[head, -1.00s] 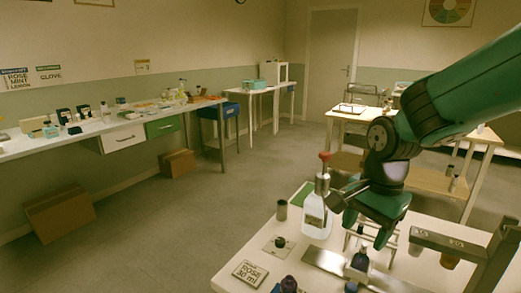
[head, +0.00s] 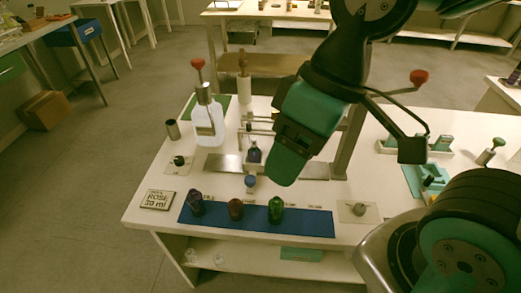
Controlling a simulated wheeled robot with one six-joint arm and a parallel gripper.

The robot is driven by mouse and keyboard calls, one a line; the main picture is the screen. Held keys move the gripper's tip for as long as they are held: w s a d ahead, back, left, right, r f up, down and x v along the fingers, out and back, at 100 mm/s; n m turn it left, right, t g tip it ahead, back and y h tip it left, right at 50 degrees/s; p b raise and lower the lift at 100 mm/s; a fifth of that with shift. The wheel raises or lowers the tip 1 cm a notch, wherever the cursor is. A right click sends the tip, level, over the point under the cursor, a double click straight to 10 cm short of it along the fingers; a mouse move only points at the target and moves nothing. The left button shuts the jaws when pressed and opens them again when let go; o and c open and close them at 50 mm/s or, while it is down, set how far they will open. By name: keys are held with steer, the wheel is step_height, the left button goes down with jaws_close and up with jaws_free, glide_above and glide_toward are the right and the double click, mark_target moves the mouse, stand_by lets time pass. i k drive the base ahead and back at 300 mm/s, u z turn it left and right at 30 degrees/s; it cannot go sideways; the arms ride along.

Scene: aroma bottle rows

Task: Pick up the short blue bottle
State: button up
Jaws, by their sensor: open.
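A small bottle with a dark bluish body (head: 254,154) stands upright on a metal plate near the table's middle. A small round blue thing (head: 250,181) sits in front of it, at the plate's front edge; it is too small to tell whether this is a bottle or a cap. My gripper (head: 346,160) is open and empty above the table. Its near-left finger hangs just right of the dark bluish bottle, apart from it in the picture, and hides part of the table behind.
A blue mat (head: 310,224) at the front holds purple (head: 195,203), reddish-brown (head: 236,208) and green (head: 276,210) bottles. A grey post stands behind my gripper.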

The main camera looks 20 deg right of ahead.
mark_target(253, 155)
steer(key=z, duration=0.55)
steer(key=k, duration=1.3)
steer(key=u, duration=0.1)
steer(key=i, duration=0.65)
steer(key=u, duration=1.05)
steer(key=i, duration=0.6)
steer(key=u, duration=0.1)
